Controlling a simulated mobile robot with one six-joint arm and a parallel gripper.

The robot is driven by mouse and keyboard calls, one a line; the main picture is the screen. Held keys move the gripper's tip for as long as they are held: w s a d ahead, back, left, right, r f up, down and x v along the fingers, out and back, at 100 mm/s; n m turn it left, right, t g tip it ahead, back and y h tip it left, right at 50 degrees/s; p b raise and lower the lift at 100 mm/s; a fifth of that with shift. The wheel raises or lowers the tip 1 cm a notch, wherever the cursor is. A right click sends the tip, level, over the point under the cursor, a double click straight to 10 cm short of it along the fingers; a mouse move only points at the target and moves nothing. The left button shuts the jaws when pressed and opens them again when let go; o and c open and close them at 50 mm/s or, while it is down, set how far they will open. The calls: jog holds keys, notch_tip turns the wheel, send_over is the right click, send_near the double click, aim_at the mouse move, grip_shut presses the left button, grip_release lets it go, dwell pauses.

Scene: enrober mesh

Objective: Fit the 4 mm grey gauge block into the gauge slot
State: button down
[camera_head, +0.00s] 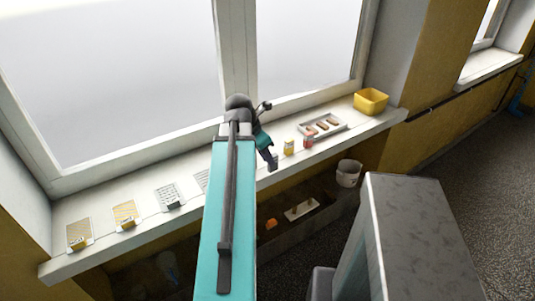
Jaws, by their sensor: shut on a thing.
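My gripper (267,155) is at the end of my teal arm, low over the front part of the white windowsill. A small grey block (272,163) shows at its fingertips, and the gripper is shut on it. It looks like the grey gauge block, but its thickness and markings are too small to read. I cannot make out the gauge slot; it may be hidden behind my arm or too small to see. I cannot tell whether the block touches the sill.
Mesh cards with small yellow or grey pieces (174,204) line the left of the sill (150,231). Right of my gripper stand a yellow jar (289,147), a red-and-white jar (308,141), a white tray (343,127) with brown bars and a yellow bin (370,102). A white bucket (348,175) stands below.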

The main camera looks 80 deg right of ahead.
jog(key=a+b, duration=0.2)
jog(key=a, duration=0.1)
jog(key=shift+s+a+b, duration=0.2)
jog(key=shift+s+b, duration=0.05)
jog(key=shift+b, duration=0.15)
jog(key=a+b, duration=0.1)
jog(key=b, duration=0.3)
jog(key=shift+s+b, duration=0.1)
jog(key=shift+b, duration=0.3)
jog(key=a+b, duration=0.1)
jog(key=b, duration=0.2)
jog(key=shift+r, duration=0.15)
jog(key=shift+a+r+b, duration=0.15)
jog(key=shift+a+b, duration=0.05)
jog(key=shift+b, duration=0.1)
